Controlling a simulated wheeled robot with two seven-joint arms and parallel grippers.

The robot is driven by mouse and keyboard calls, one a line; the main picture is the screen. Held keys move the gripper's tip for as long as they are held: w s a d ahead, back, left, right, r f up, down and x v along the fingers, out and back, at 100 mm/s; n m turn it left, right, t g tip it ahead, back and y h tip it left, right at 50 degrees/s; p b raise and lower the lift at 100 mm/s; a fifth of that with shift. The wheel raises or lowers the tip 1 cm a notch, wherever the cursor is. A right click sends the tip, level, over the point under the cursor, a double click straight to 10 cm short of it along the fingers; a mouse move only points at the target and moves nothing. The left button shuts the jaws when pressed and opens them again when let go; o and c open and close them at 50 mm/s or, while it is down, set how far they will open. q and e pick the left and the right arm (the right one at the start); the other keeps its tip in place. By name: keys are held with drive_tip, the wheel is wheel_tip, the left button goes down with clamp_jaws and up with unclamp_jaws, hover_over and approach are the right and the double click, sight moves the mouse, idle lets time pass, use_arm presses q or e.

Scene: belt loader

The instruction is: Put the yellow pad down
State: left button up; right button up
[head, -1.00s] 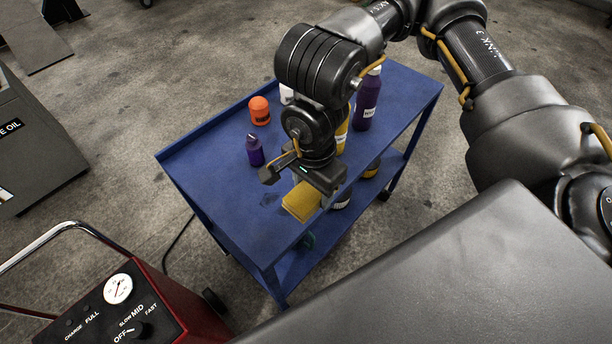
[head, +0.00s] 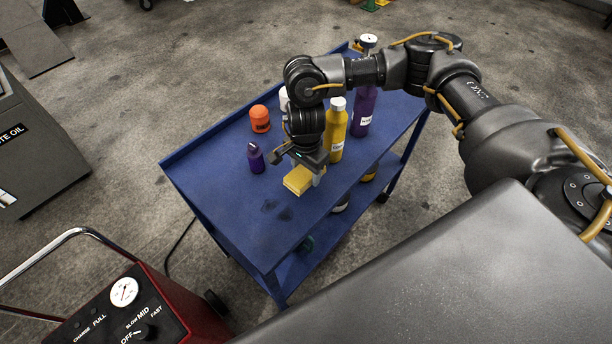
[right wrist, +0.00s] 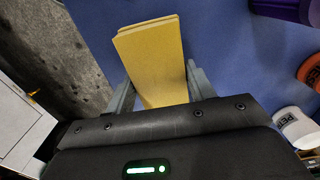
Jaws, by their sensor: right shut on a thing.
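The yellow pad (head: 298,180) is a flat yellow block between the fingers of my right gripper (head: 306,172). My right gripper is shut on it, low over the near part of the blue cart's top (head: 240,205). In the right wrist view the pad (right wrist: 150,50) sticks out past both fingers, with blue cart surface beyond it. I cannot tell whether the pad touches the cart top. My left gripper is not in view.
A small purple bottle (head: 256,160) stands just left of the gripper, an orange container (head: 260,119) behind it. A yellow bottle (head: 336,138) and a tall purple bottle (head: 363,112) stand to the right. The cart's near-left top is clear, with dark smudges.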

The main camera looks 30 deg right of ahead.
sight(306, 178)
wheel_tip(306, 178, down, 3)
drive_tip(key=shift+w+d+f, duration=0.1)
drive_tip(key=shift+f, duration=0.05)
